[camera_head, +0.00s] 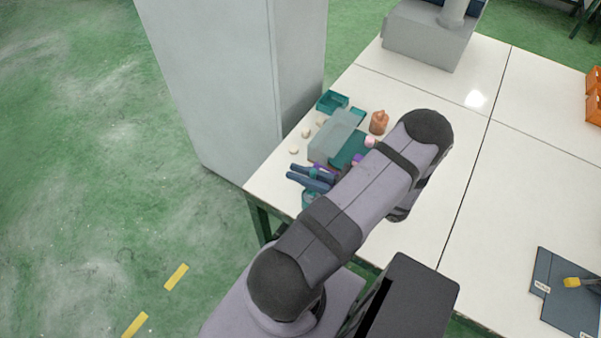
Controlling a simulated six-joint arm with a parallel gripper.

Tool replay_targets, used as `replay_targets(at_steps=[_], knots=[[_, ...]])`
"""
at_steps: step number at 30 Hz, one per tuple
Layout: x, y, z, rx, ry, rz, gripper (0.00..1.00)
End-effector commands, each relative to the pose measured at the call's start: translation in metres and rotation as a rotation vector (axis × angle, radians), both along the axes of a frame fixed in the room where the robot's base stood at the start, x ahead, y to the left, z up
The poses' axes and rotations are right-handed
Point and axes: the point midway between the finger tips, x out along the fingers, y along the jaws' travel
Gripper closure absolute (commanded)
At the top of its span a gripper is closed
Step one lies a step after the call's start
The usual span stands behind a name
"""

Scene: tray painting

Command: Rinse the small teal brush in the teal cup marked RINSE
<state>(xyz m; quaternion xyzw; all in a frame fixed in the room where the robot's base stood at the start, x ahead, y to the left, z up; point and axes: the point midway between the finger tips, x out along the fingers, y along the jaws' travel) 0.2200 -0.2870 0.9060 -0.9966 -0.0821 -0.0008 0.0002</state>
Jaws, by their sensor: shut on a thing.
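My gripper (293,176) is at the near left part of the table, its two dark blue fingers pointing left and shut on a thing. A little teal shows by the fingers, which fits the small teal brush, but its shape and bristles are too small and covered to make out. A teal cup (308,201) stands just below the fingers in the picture, near the table's left edge. It is partly hidden by my gripper and arm, and no RINSE mark can be read. I cannot tell whether the brush is inside the cup or above it.
Behind my gripper are a grey-green box (333,135), a small teal tray (332,101), an orange-brown object (379,122) and several small pale pieces. A tall grey cabinet (235,80) stands close to the left. A yellow-tipped brush (575,282) lies on a dark mat (557,300) at right.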

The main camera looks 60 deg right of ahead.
Motion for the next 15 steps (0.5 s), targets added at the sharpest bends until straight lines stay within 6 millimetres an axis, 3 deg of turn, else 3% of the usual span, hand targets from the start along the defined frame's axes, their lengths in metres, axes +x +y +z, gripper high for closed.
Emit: replay_targets(at_steps=[15], knots=[[0.0,0.0,0.036,0.0,-0.001,0.0,1.0]])
